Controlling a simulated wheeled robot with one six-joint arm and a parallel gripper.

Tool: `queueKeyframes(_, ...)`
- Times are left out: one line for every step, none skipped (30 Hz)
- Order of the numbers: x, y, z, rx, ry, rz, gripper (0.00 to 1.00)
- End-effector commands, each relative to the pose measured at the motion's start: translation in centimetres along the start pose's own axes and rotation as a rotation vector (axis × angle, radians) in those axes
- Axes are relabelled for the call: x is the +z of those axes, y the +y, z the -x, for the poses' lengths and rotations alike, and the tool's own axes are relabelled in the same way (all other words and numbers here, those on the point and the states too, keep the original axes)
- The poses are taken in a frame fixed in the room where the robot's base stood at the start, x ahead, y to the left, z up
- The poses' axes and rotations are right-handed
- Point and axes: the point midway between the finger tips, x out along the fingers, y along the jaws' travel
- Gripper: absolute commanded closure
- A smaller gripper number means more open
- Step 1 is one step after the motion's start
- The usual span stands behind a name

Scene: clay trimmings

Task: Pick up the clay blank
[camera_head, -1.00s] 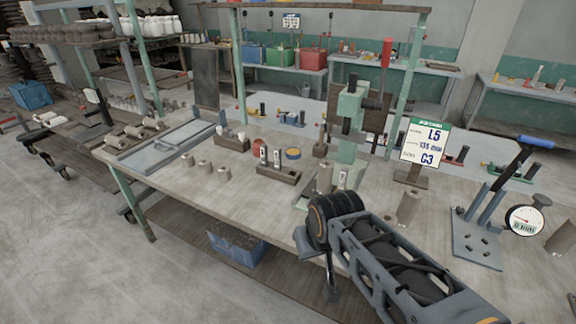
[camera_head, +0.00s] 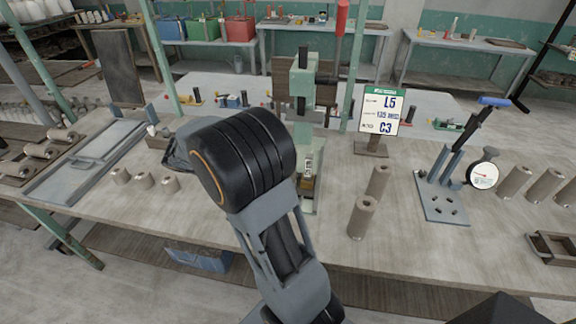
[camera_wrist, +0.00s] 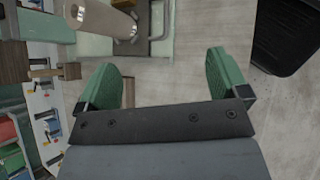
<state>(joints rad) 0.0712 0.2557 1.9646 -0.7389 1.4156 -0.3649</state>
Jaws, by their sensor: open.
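My gripper (camera_wrist: 163,62) shows in the wrist view with its two green fingers wide apart and nothing between them. A tan clay cylinder (camera_wrist: 108,22) lies across the upper left of that view, beyond the left finger and cut off by the frame edge. In the head view my arm covers the middle of the bench and the gripper's fingers are hidden. Two upright clay cylinders, one in front (camera_head: 361,220) and one behind (camera_head: 379,180), stand right of my arm. I cannot tell which piece is the clay blank.
A green press (camera_head: 303,85) stands behind my arm, with a sign (camera_head: 382,110) to its right. A grey lever stand (camera_head: 445,203) and a round dial (camera_head: 484,176) are farther right. The front of the bench is mostly clear.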

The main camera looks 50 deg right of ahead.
Motion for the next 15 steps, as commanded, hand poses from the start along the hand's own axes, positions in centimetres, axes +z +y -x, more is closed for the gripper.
queueKeyframes(-1.2,1.3,-1.2,0.024,-0.098,0.067,0.07)
queueKeyframes(-1.6,2.1,-1.7,0.042,-0.154,0.103,0.07)
queueKeyframes(-2.3,3.1,-2.4,0.064,-0.226,0.149,0.07)
queueKeyframes(-2.8,3.7,-2.9,0.077,-0.277,0.183,0.07)
queueKeyframes(-3.2,4.3,-3.4,0.090,-0.325,0.212,0.07)
queueKeyframes(-3.8,5.1,-4.0,0.107,-0.386,0.248,0.07)
queueKeyframes(-4.2,5.5,-4.4,0.118,-0.428,0.274,0.07)
queueKeyframes(-4.7,6.0,-4.8,0.128,-0.467,0.296,0.07)
queueKeyframes(-5.2,6.4,-5.3,0.139,-0.514,0.325,0.07)
queueKeyframes(-5.6,6.7,-5.6,0.148,-0.547,0.343,0.07)
queueKeyframes(-5.9,7.0,-5.9,0.154,-0.576,0.359,0.07)
queueKeyframes(-6.3,7.3,-6.3,0.162,-0.609,0.378,0.07)
queueKeyframes(-6.5,7.5,-6.5,0.168,-0.632,0.389,0.07)
queueKeyframes(-6.8,7.6,-6.7,0.172,-0.652,0.401,0.07)
queueKeyframes(-7.0,7.8,-7.0,0.177,-0.673,0.412,0.07)
